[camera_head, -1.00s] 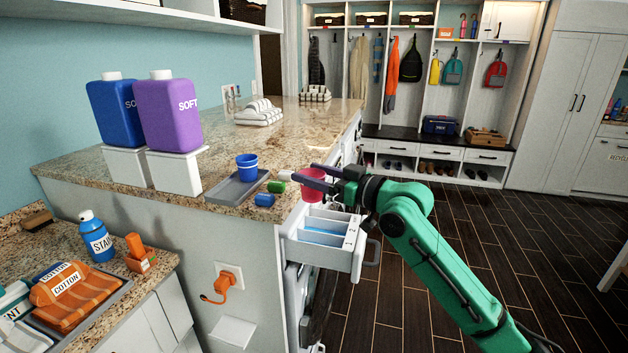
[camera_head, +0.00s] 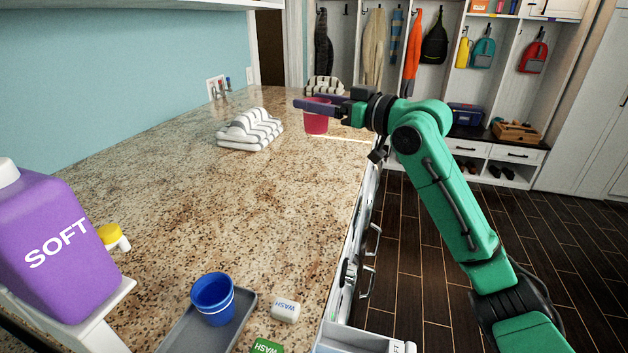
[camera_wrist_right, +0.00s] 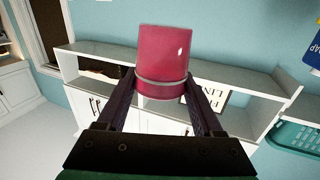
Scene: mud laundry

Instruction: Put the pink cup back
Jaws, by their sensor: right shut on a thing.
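The pink cup (camera_head: 317,117) is held by my right gripper (camera_head: 318,105) above the granite counter, toward its far right part. In the right wrist view the pink cup (camera_wrist_right: 163,62) sits between the two dark fingers of the right gripper (camera_wrist_right: 160,92), which are shut on it. A blue cup (camera_head: 213,298) stands on a grey tray (camera_head: 186,338) at the counter's near end. My left gripper is not in view.
A folded striped towel (camera_head: 250,130) lies left of the held cup, with another striped towel (camera_head: 325,86) behind. A purple SOFT bottle (camera_head: 45,245) stands near left. The counter's middle is clear.

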